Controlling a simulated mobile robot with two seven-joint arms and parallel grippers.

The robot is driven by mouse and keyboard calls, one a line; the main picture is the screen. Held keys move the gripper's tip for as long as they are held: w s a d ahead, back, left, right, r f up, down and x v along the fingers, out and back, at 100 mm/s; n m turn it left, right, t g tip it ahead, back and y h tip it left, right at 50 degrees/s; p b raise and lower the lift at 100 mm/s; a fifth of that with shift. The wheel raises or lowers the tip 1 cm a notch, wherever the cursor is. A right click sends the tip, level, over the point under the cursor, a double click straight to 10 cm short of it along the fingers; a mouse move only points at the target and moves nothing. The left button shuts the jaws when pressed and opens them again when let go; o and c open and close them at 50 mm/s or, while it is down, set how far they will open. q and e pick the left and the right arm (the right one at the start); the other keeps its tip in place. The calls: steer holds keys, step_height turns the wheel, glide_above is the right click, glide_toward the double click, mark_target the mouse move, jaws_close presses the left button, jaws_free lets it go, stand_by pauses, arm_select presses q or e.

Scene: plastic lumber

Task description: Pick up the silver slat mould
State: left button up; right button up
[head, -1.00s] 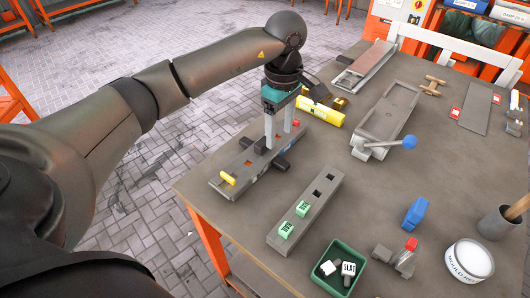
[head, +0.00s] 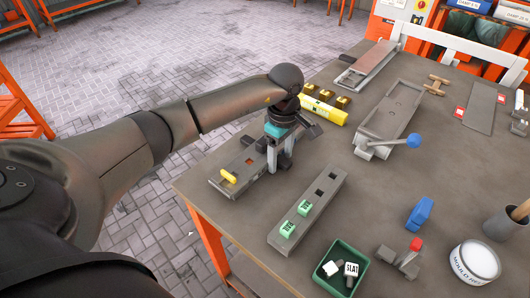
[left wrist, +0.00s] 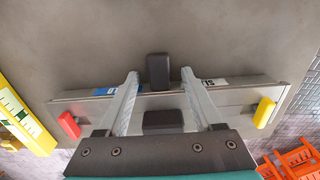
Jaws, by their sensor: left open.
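The silver slat mould (head: 243,173) is a long grey metal bar-shaped piece lying near the table's left edge. It has a yellow latch at its near end and a red one at its far end. The left wrist view shows the mould (left wrist: 225,101) from above, with a blue label, a partly hidden white label and dark blocks at its middle. My left gripper (head: 279,166) is over the mould's middle, open. In the left wrist view, its fingers (left wrist: 160,78) stand on either side of the dark blocks; contact is not clear. My right gripper is not in view.
A grey block with green cubes (head: 318,205) lies just right of the mould. A tray with a blue-knobbed lever (head: 390,115) and a green bin (head: 342,270) are nearby.

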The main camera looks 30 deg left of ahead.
arm_select(q)
steer(key=shift+c, duration=0.3)
jaws_close()
stand_by(0.9)
steer(key=shift+w+r, duration=0.1)
steer(key=shift+r, duration=0.05)
